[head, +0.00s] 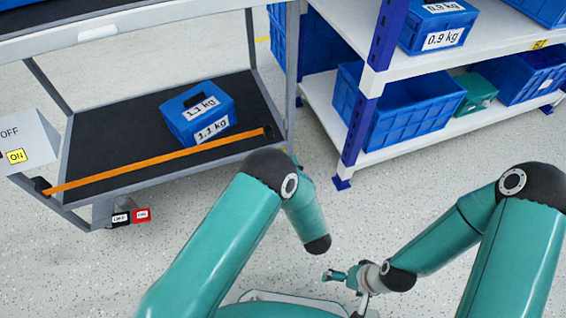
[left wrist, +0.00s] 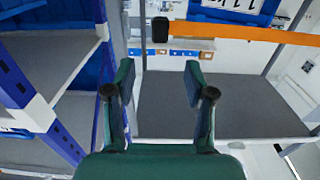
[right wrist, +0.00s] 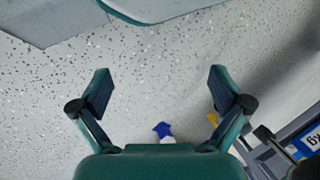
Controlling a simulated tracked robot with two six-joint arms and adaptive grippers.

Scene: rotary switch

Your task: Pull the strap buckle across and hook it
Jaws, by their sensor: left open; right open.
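An orange strap (head: 160,161) runs across the front of the cart's dark lower shelf (head: 95,135), from a black mount (head: 41,185) at left to a black buckle (head: 268,132) near the right post. I cannot tell whether the buckle is hooked. In the left wrist view the buckle (left wrist: 160,30) and strap (left wrist: 250,34) lie near the top, beyond my open left gripper (left wrist: 158,78), which is empty and apart from them. In the head view that gripper is mostly hidden behind its arm. My right gripper (head: 334,276) is open and empty over the floor, also in its wrist view (right wrist: 158,78).
A blue 1.1 kg box (head: 198,113) stands on the shelf behind the strap. A rack (head: 345,125) with blue bins (head: 400,115) stands right of the cart. An OFF/ON box (head: 22,145) is at far left. Open floor (head: 115,270) lies in front.

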